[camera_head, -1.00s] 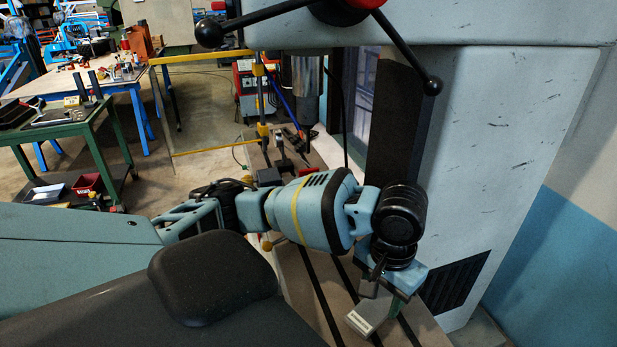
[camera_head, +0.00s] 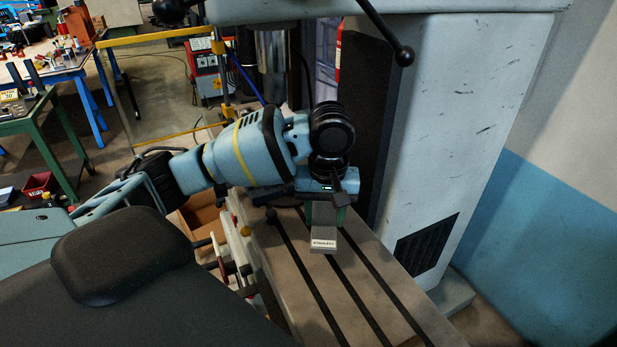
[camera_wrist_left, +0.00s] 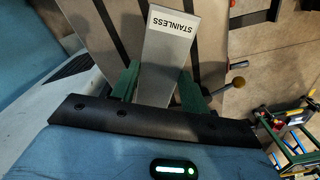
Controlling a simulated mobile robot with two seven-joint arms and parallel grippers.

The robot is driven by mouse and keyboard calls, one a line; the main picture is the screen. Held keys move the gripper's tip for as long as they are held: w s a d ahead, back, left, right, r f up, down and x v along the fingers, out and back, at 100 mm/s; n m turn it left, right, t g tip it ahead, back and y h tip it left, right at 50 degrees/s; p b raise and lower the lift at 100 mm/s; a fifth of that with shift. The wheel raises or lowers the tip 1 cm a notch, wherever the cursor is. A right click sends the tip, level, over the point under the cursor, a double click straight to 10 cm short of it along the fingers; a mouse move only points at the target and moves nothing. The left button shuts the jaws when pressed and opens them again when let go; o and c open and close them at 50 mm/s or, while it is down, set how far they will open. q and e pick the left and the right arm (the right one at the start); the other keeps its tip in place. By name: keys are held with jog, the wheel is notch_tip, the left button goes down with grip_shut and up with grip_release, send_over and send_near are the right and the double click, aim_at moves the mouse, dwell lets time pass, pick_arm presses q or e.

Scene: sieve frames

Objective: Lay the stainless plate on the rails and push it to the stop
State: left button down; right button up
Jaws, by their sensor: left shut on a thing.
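The stainless plate (camera_head: 323,241) is a small grey metal plate with a white label reading STAINLESS. My left gripper (camera_head: 325,214) is shut on it, with the label end sticking out. In the left wrist view the plate (camera_wrist_left: 166,62) lies between the green fingers (camera_wrist_left: 158,88). The plate is over the grey slotted machine table (camera_head: 300,285). I cannot tell whether it touches anything below. I cannot make out the rails or the stop; the gripper and arm cover part of the table behind the plate. My right gripper is not in view.
The machine's pale column (camera_head: 470,130) rises close behind and right of my left gripper. A spindle (camera_head: 272,65) hangs above my arm, with a black-knobbed handle (camera_head: 403,55) beside it. The front of the slotted table is bare. A green bench (camera_head: 45,135) stands far left.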

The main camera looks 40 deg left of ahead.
pick_arm(q)
jog(key=w+a+r+n, duration=0.3)
jog(key=a+r+n, duration=0.1)
jog(key=a+n, duration=0.1)
jog(key=shift+a+r+n, duration=0.3)
jog(key=shift+a+n, duration=0.1)
jog(key=w+a+f, duration=0.4)
jog(key=w+a, duration=0.1)
jog(key=a, duration=0.5)
jog(key=shift+w+a+f, duration=0.25)
jog(key=shift+w+f, duration=0.05)
jog(key=shift+f, duration=0.05)
dwell(1.2)
jog(key=shift+f, duration=0.1)
dwell(1.3)
jog(key=shift+f, duration=0.2)
dwell(0.9)
